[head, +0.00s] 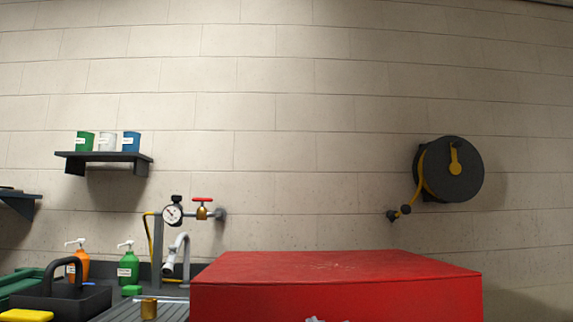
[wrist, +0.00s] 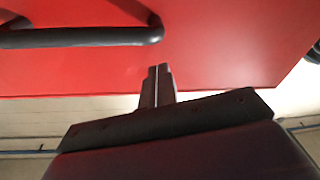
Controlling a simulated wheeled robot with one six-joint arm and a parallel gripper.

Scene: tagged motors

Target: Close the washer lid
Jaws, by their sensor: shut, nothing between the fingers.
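The washer appears as a big red box (head: 335,300) at the bottom middle of the head view, with a flat, scuffed red top. I cannot make out a lid seam, so I cannot tell how far the lid is open. In the wrist view a red panel (wrist: 225,45) fills the upper part, with a dark bar handle (wrist: 85,37) at upper left. The gripper is not clearly visible in the head view.
A dark sink counter (head: 150,310) with an orange bottle (head: 78,266), a green bottle (head: 128,267) and a black caddy (head: 65,298) stands left of the box. A pressure gauge (head: 172,214) and a hose reel (head: 450,170) are on the block wall. Right of the box looks clear.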

